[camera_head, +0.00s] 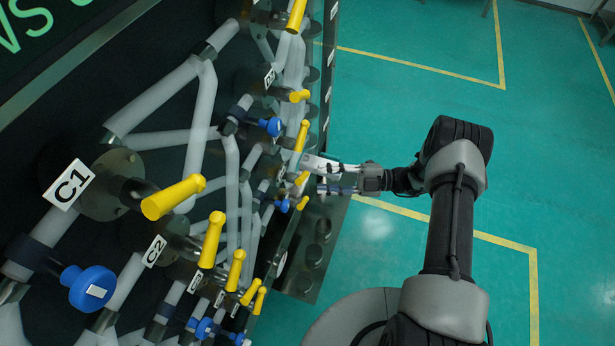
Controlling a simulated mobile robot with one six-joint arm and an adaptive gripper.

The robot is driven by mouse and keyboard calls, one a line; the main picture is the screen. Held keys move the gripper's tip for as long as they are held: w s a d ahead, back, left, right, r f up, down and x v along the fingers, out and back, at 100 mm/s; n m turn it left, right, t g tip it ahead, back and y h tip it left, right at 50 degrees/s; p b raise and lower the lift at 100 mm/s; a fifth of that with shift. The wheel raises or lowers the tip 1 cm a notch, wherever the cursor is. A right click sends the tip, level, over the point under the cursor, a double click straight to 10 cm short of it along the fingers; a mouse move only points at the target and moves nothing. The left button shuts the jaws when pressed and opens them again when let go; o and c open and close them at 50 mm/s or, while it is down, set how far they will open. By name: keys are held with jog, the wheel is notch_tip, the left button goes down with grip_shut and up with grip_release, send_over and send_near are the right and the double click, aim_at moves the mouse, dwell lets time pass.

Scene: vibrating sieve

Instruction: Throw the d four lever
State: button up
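My gripper (312,176) reaches left from my arm to the panel's right part. Its two fingers look spread apart, with a gap between them. A small yellow lever (302,179) lies at or just beyond the fingertips, and I cannot tell whether they touch it. Another yellow lever (302,135) stands just above the upper finger. No label reading D4 is legible, so I cannot tell for sure which lever is D4. The plates near my gripper are too small to read or hidden.
The panel carries grey pipes, several yellow levers and blue knobs (92,288). Labels C1 (69,185) and C2 (154,251) are readable beside large levers (173,197). A dark ledge (318,250) runs along the panel's right edge. The green floor (420,90) to the right is clear.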

aim_at(298, 177)
jog(key=a, duration=0.5)
jog(key=shift+a, duration=0.35)
jog(key=shift+c, duration=0.2)
jog(key=shift+f, duration=0.1)
grip_shut()
